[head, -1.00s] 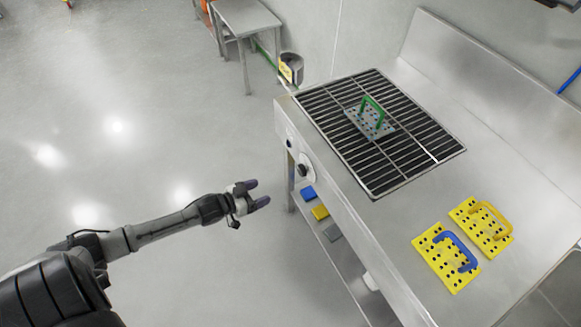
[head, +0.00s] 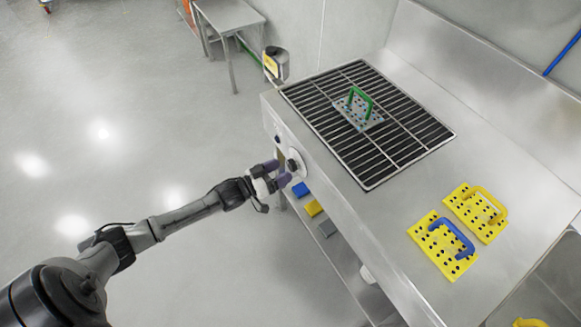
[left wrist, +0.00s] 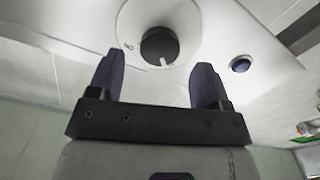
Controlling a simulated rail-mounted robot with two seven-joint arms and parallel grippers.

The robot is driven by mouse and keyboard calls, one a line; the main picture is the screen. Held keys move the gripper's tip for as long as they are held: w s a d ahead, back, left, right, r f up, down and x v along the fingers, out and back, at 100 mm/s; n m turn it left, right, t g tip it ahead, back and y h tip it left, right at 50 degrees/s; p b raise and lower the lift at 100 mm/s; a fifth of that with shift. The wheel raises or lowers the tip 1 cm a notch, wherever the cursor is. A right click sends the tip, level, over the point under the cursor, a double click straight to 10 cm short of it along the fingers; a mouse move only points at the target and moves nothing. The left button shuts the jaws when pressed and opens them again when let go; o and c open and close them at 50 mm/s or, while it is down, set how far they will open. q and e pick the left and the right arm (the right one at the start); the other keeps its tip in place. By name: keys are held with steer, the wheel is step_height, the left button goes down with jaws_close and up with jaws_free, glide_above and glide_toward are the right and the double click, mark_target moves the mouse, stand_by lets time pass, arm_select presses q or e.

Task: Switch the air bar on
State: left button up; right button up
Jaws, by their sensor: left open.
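A black round knob (head: 292,165) sits on a pale round plate on the front panel of the steel bench. In the left wrist view the knob (left wrist: 160,46) shows a white pointer mark at its lower edge, beside a small mark on the plate. My left gripper (head: 279,173) is open in front of the knob. In the left wrist view its two fingers (left wrist: 157,84) stand on either side of the knob's line, and the knob appears beyond the tips. Contact cannot be told. A dark round button (left wrist: 240,64) sits on the panel beside the plate. My right gripper is not in view.
A slatted grate (head: 400,150) in the bench top carries a perforated plate with a green handle (head: 360,104). Two yellow perforated plates (head: 437,262) (head: 468,207) lie at the right. Blue, yellow and grey blocks (head: 314,208) lie on the lower shelf. The floor at left is clear.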

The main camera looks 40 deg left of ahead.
mark_target(289, 166)
arm_select(q)
steer(key=shift+b+x, duration=0.4)
steer(key=shift+x, duration=1.7)
steer(key=shift+c, duration=0.4)
